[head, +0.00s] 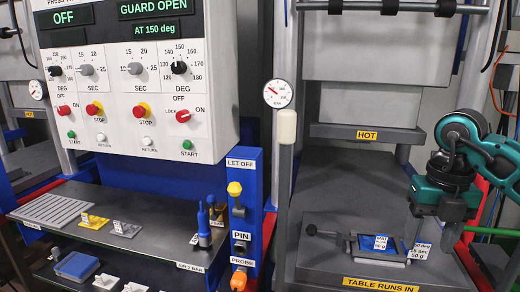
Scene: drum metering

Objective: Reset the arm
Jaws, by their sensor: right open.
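My right gripper (440,222) hangs from the teal and black right arm at the right of the head view. It points down above the right side of the press table (330,190), to the right of a small metal mould frame (352,246). Its jaws are partly hidden by the wrist; they are open and I see nothing held between them. A blue mat (374,242) lies in the frame, with white labels beside it. My left gripper does not show.
A control panel (135,110) reads OFF and GUARD OPEN, AT 150 deg. Below it, a dark shelf (150,240) carries a grooved plate (50,210), small labelled pieces and blue bottles (204,225). A blue LET OFF post (252,200) and a gauge (277,93) stand left of the press.

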